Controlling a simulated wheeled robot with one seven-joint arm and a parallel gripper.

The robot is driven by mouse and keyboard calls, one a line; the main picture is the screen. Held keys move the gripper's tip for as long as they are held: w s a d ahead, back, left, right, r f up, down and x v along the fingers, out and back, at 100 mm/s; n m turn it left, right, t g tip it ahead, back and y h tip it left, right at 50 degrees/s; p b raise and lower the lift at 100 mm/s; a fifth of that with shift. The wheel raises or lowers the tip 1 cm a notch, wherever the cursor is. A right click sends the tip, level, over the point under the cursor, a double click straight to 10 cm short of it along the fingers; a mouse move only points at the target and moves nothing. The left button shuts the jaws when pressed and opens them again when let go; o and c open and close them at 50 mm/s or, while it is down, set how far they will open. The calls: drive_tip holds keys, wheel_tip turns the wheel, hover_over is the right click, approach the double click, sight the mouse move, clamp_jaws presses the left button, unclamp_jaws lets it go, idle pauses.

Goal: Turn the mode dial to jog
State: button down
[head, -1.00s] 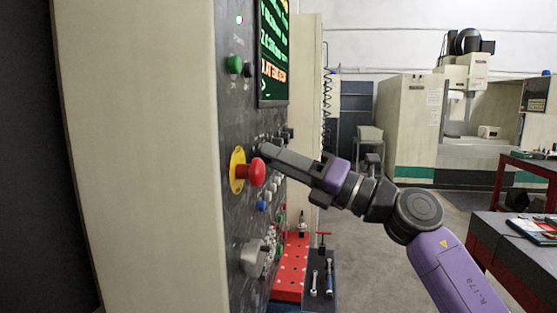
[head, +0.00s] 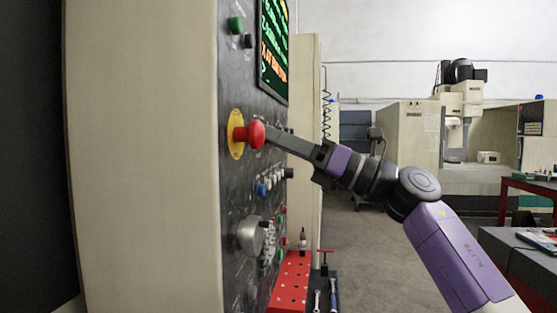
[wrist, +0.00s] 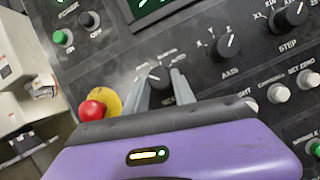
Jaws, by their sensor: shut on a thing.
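The mode dial (wrist: 159,77) is a black knob on the dark control panel (wrist: 197,78), with white position labels around it that are too small to read. In the wrist view my gripper (wrist: 162,73) has one finger on each side of the dial and is shut on it. The fingers hide part of the dial and its lettering, and I cannot tell its setting. In the head view my gripper (head: 268,135) reaches the panel just behind the red emergency button, and the dial is hidden there.
The red emergency button (head: 256,134) on its yellow plate sits close to my gripper; it also shows in the wrist view (wrist: 92,110). The axis dial (wrist: 228,47) and step dial (wrist: 290,16) lie to the right. A screen (head: 273,50) is above.

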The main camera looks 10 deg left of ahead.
drive_tip(key=shift+w+f+n+g+b, duration=0.15)
drive_tip(key=shift+n+g+b, duration=0.4)
drive_tip(key=shift+n+g, duration=0.8)
drive_tip(key=shift+n, duration=0.65)
drive_tip(key=c, duration=1)
unclamp_jaws()
drive_tip(key=shift+c, duration=0.2)
drive_tip(key=shift+d, duration=0.1)
drive_tip(key=b+v, duration=0.1)
drive_tip(key=v, duration=0.6)
drive_tip(key=shift+d+b, duration=0.3)
drive_tip(key=shift+f, duration=0.15)
